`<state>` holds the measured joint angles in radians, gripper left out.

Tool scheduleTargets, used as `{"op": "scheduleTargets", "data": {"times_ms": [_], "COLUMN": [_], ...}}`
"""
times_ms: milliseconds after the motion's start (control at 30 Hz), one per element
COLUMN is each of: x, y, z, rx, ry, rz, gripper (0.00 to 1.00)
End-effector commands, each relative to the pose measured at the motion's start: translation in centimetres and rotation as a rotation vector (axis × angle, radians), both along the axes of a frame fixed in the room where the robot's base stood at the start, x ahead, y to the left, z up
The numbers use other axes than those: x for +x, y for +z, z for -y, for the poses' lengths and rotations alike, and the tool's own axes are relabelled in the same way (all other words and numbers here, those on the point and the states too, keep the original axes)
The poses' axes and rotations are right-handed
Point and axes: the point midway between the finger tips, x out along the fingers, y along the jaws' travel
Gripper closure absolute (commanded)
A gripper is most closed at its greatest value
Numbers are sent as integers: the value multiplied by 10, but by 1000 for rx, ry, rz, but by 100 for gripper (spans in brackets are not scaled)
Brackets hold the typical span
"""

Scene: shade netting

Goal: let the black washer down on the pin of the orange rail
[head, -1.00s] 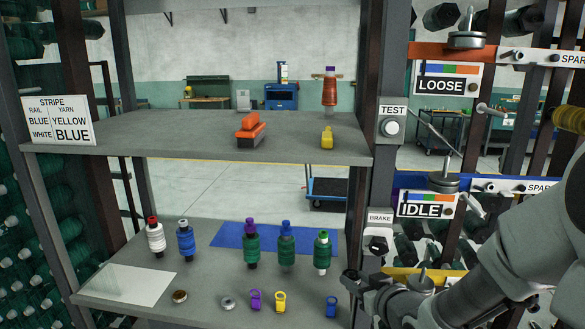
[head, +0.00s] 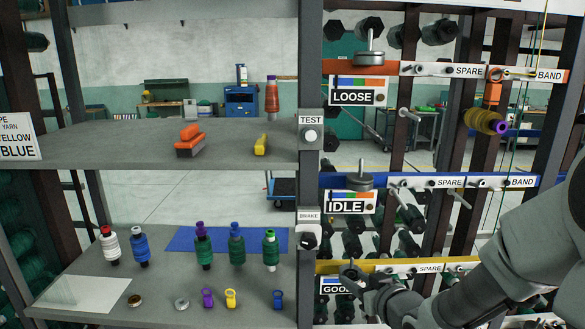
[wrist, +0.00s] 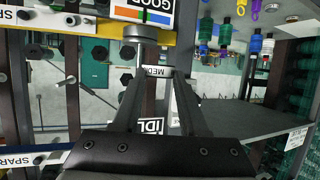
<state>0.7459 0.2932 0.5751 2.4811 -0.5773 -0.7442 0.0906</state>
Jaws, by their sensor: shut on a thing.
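The orange rail (head: 388,68) runs across the top right of the head view. Its upright pin (head: 371,40) rises from a grey disc above the LOOSE sign. My gripper (head: 352,284) is low in the head view by the yellow rail, well below the orange rail. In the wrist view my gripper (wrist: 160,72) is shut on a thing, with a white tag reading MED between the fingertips. I take the held thing to be the black washer; its outline is not clear in either view.
The blue rail (head: 408,181) with its IDLE sign lies between my gripper and the orange rail. The yellow rail (wrist: 100,30) and its grey disc (wrist: 140,35) are close to the fingers. A grey post (head: 309,80) stands left of the rails; shelves with bobbins lie beyond it.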

Motion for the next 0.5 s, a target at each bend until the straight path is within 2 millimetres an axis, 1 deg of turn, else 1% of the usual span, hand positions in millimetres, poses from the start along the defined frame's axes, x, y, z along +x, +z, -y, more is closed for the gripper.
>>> {"op": "scheduleTargets", "data": {"times_ms": [33, 300, 500], "x": [0, 0, 0], "y": [27, 92, 136], "z": [0, 0, 0], "rx": [0, 1, 1], "ry": [-1, 0, 0], "rz": [1, 1, 1], "gripper": [100, 100, 100]}}
